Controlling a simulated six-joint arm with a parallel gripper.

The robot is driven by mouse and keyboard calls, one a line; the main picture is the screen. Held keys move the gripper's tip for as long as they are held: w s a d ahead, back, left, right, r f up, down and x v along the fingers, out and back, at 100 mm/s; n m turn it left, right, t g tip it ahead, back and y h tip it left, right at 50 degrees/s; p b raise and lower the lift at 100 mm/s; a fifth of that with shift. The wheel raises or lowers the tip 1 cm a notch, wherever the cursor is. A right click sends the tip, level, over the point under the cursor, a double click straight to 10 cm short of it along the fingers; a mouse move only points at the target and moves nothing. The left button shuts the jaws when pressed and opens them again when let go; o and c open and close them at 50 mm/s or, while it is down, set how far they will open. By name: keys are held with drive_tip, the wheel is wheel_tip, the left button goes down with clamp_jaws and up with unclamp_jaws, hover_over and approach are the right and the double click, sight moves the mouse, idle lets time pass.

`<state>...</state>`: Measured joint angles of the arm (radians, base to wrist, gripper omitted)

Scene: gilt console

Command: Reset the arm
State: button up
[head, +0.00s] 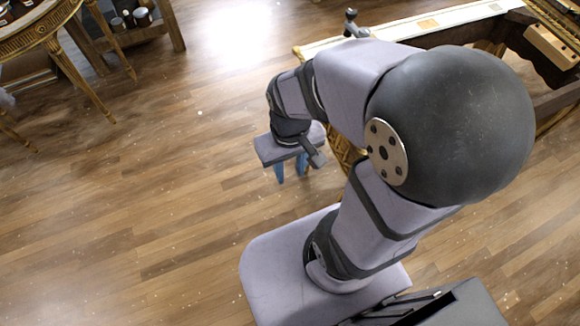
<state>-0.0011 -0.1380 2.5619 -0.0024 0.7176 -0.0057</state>
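My gripper (291,172) hangs from my bent arm near the middle of the head view, fingers pointing down. Its two blue fingertips stand apart with floor showing between them, and I see nothing held. It is over the wooden floor, just left of the gilt console (385,32) and above the front of my base. My arm hides much of the console's front and middle.
A small dark object (351,22) stands at the console's far left corner. A light wooden block (551,46) lies at its right. A round gilt table (38,22) and a low dark shelf (150,31) stand at upper left. Floor at left is clear.

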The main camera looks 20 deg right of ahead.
drive_tip(key=shift+r+p, duration=0.75)
idle(0.8)
